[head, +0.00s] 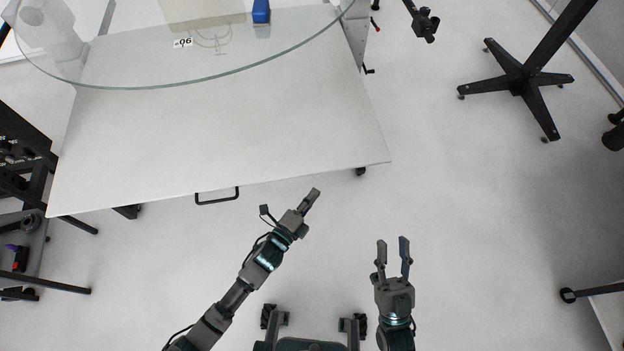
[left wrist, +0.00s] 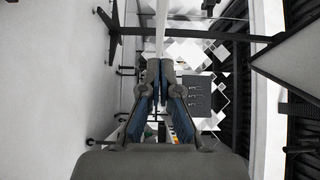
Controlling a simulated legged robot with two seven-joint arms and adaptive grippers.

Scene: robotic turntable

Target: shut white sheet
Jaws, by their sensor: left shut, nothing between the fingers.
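The white sheet (head: 230,135) is a broad flat panel that extends out from under the round glass top toward me. A black handle (head: 217,196) is on its front edge. My left gripper (head: 314,194) is shut and empty, just in front of the sheet's front edge and right of the handle; whether it touches the edge I cannot tell. In the left wrist view the shut fingers (left wrist: 160,66) point at a thin white strip, which looks like the sheet seen edge-on (left wrist: 160,28). My right gripper (head: 392,246) is open and empty, farther right and away from the sheet.
The glass turntable top (head: 215,72) overhangs the sheet's far part, with a blue object (head: 261,12) behind. A black wheeled stand (head: 520,80) is at the upper right. Dark equipment (head: 22,160) stands at the left.

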